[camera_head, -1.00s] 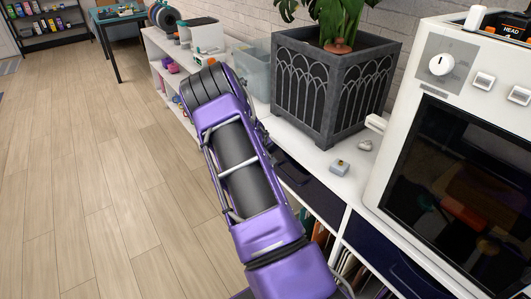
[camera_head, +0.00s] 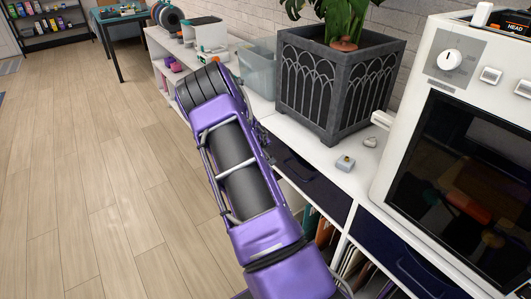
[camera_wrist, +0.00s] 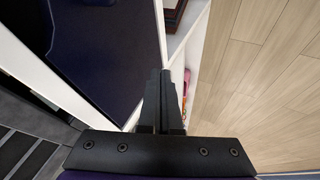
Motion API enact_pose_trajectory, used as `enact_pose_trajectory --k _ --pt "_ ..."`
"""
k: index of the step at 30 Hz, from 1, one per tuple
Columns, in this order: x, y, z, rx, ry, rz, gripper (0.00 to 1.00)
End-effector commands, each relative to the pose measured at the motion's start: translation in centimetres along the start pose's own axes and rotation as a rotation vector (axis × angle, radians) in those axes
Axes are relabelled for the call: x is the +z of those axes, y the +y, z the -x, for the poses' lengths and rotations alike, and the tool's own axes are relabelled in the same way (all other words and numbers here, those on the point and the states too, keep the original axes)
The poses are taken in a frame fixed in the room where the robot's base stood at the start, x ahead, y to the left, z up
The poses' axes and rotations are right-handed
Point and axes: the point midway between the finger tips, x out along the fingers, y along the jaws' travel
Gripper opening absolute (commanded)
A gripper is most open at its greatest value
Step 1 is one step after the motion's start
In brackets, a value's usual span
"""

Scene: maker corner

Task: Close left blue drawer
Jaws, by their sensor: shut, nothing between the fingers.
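The left blue drawer (camera_head: 318,187) is under the white counter below the planter, partly hidden by my arm in the head view. Its visible front looks about flush with the cabinet. In the wrist view a dark blue drawer front (camera_wrist: 105,60) fills the upper left, with a white cabinet edge along it. My gripper (camera_wrist: 163,75) is shut and empty, with its fingers near the edge of this front. I cannot tell whether they touch it. In the head view the gripper is hidden behind my arm.
A second blue drawer (camera_head: 405,262) is at the right, below a white oven (camera_head: 400,155). Open shelves with books are below. Wooden floor (camera_head: 110,190) at the left is clear.

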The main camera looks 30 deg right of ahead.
Motion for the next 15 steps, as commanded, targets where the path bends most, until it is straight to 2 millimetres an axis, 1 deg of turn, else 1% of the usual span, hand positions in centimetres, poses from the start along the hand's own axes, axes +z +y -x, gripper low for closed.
enact_pose_trajectory --k 2,3,6,9,12,15 --pt "0.0 -0.3 0.1 -0.002 0.000 0.001 0.00" --pt "-0.4 -0.1 1.9 -0.002 0.004 0.000 0.00" --pt "-0.4 -0.2 4.4 -0.003 0.004 0.001 0.00" --pt "-0.3 -0.3 6.5 -0.004 0.003 0.002 0.00" --pt "-0.2 -0.3 8.2 -0.004 0.001 0.002 0.00" --pt "-0.2 -0.4 9.3 -0.004 0.000 0.002 0.00"
